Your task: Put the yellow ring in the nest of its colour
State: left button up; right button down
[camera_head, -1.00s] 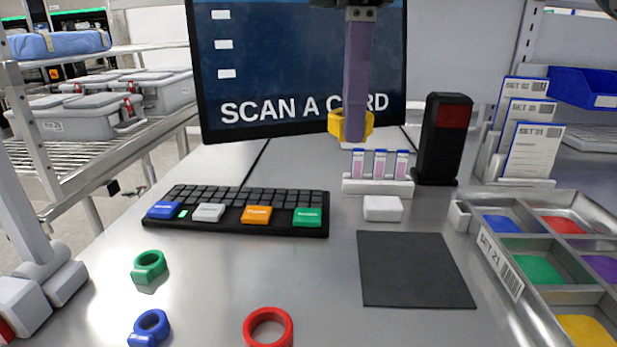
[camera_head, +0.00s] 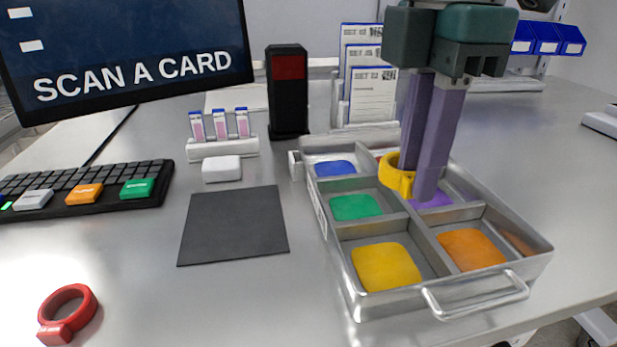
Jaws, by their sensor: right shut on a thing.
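My right gripper (camera_head: 414,182) is shut on the yellow ring (camera_head: 391,176), which hangs at its fingertips over the metal tray (camera_head: 333,232). The ring is over the tray's back part, by the divider between the green and purple compartments; I cannot tell its exact height. The yellow nest (camera_head: 386,267) is a flat yellow pad in the front left compartment, and it is empty. My left gripper is not in view.
Other compartments hold blue (camera_head: 335,168), green (camera_head: 355,207), purple (camera_head: 432,200) and orange (camera_head: 470,249) pads. The tray has raised dividers and a front handle (camera_head: 478,298). A red ring (camera_head: 68,314) lies front left. A black scanner post (camera_head: 288,95) and card rack (camera_head: 372,97) stand behind.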

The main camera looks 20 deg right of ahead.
aim_at(392, 278)
notch_tip(392, 278, down, 12)
jog(key=shift+r+b, duration=0.1)
jog(key=shift+b, duration=0.75)
jog(key=shift+f, duration=0.2)
jog(key=c, duration=0.8)
grip_release()
jog(key=shift+o, duration=0.2)
jog(key=shift+r, duration=0.15)
